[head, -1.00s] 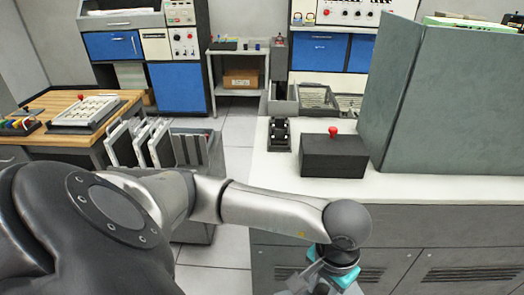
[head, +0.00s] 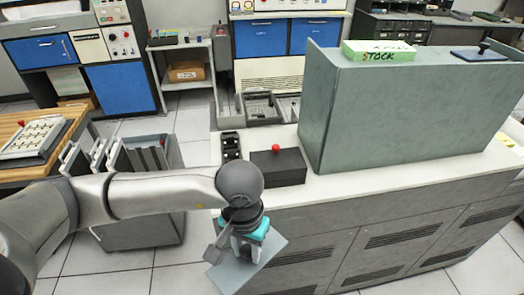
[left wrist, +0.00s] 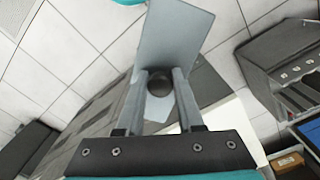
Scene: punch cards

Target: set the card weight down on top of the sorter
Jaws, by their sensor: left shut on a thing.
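The card weight, a flat grey plate (head: 228,277), hangs under my left gripper (head: 247,247) in the head view, tilted, in front of the counter. In the left wrist view the plate (left wrist: 176,32) has a dark round knob between the fingers of my left gripper (left wrist: 160,78), which is shut on it. The sorter (head: 400,110), which I take to be the large grey-green cabinet, stands on the counter to the right of the gripper, with its top higher up. My right gripper is not in view.
On the sorter's top lie a green card pack marked STOCK (head: 378,50) and a dark plate with a black knob (head: 486,53), with bare space between them. A black box with a red knob (head: 279,167) sits on the white counter (head: 375,180), left of the sorter.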

